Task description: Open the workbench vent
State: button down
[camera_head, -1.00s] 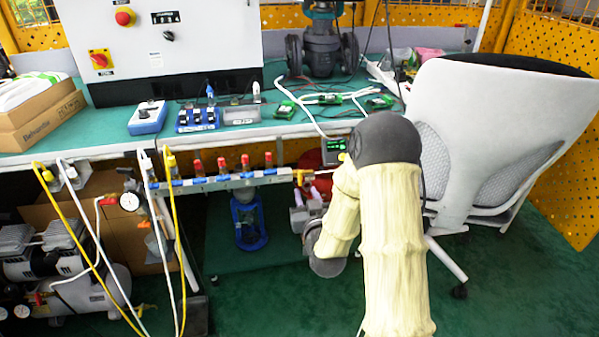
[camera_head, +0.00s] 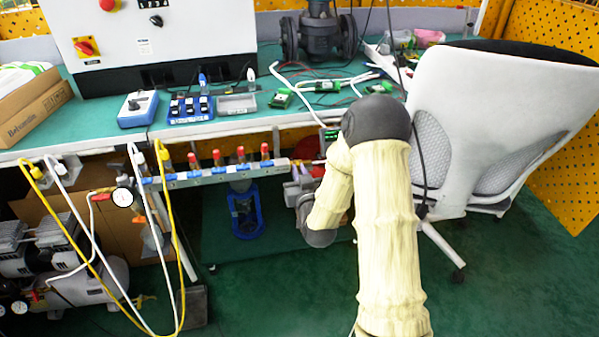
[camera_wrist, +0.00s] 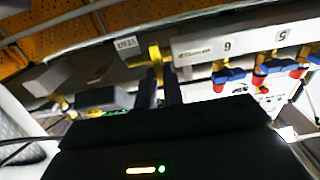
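A grey manifold bar with red-topped valves (camera_head: 228,172) runs under the workbench front edge in the head view. The wrist view shows its white face (camera_wrist: 205,47), with labels 6 and 5 and blue valves (camera_wrist: 228,76). My gripper (camera_wrist: 159,82) has two dark fingers apart, one on each side of the yellow fitting's lower part. I cannot tell whether they touch it. In the head view my gripper (camera_head: 311,172) is at the bar's right end, partly hidden.
The workbench (camera_head: 100,120) carries a control cabinet, blue devices and green boards above my arm. A white chair (camera_head: 500,110) stands close on the right. Yellow and white hoses (camera_head: 178,240) hang at the left near a compressor (camera_head: 85,280).

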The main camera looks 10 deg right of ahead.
jog(key=shift+m, duration=0.3)
jog(key=shift+d+f+m+b, duration=0.1)
jog(key=shift+d+f+m, duration=0.1)
jog(key=shift+m, duration=2.75)
jog(key=shift+d+f+m+b, duration=0.15)
jog(key=shift+d+f+m, duration=0.1)
jog(key=shift+m, duration=2.65)
jog(key=shift+d+f+m+b, duration=0.1)
jog(key=shift+d+f+m, duration=0.1)
jog(key=shift+m, duration=2.75)
jog(key=c, duration=1.5)
grip_release()
